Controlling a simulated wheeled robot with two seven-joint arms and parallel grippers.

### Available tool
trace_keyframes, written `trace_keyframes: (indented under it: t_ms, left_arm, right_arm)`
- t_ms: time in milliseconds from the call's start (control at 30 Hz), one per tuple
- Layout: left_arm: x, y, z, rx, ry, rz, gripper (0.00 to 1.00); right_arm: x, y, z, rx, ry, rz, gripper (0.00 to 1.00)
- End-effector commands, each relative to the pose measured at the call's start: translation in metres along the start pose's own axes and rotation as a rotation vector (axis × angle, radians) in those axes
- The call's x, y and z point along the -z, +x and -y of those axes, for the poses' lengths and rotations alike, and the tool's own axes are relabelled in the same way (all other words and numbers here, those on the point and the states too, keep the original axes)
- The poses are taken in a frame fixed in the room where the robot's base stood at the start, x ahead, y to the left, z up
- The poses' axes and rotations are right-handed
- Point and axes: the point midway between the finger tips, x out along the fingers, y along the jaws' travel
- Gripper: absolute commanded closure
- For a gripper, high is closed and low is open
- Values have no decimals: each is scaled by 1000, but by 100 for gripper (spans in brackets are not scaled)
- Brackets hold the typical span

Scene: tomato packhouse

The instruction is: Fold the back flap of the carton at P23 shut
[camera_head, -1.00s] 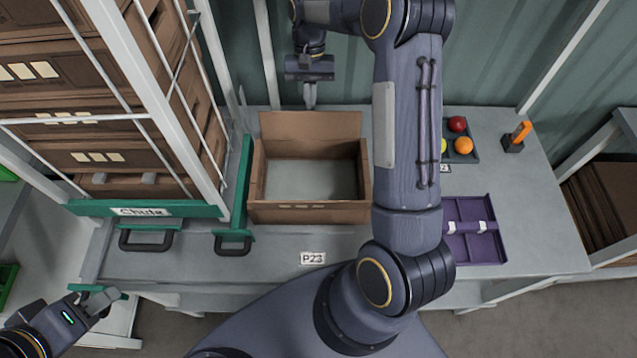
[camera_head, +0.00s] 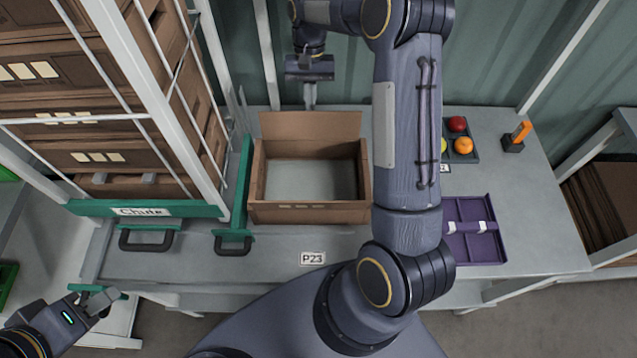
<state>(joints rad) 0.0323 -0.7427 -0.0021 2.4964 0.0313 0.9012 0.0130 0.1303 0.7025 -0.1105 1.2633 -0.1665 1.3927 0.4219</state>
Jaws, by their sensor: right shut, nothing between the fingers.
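The open brown carton (camera_head: 310,213) stands on the grey table behind the P23 label (camera_head: 312,258). Its back flap (camera_head: 310,126) stands up from the far edge, leaning slightly back. The inside looks empty, and no other raised flap shows. My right arm reaches over the table at the carton's right. My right gripper (camera_head: 310,104) is shut and empty, pointing down just behind the top edge of the back flap. Its lower tip is close to the flap; I cannot tell if they touch. My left gripper (camera_head: 113,296) is low at the lower left, away from the carton; its jaw opening is unclear.
A rack of brown flat cartons (camera_head: 100,130) with a green-edged chute (camera_head: 145,208) stands at the left. A dark tray (camera_head: 463,158) with tomatoes, an orange-handled tool (camera_head: 515,138) and a purple tray (camera_head: 473,245) lie at the right. A green corrugated wall is behind the table.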

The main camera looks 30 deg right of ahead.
Motion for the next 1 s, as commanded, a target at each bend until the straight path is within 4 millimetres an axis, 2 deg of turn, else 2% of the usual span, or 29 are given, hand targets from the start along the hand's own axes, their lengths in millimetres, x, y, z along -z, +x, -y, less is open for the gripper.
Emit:
trace_keyframes:
  t_ms: [1000]
  left_arm:
    - [-7, 14, 6, 0, 0, 0, 64]
  right_arm:
    - [-55, 17, 0, 0, -1, -1, 100]
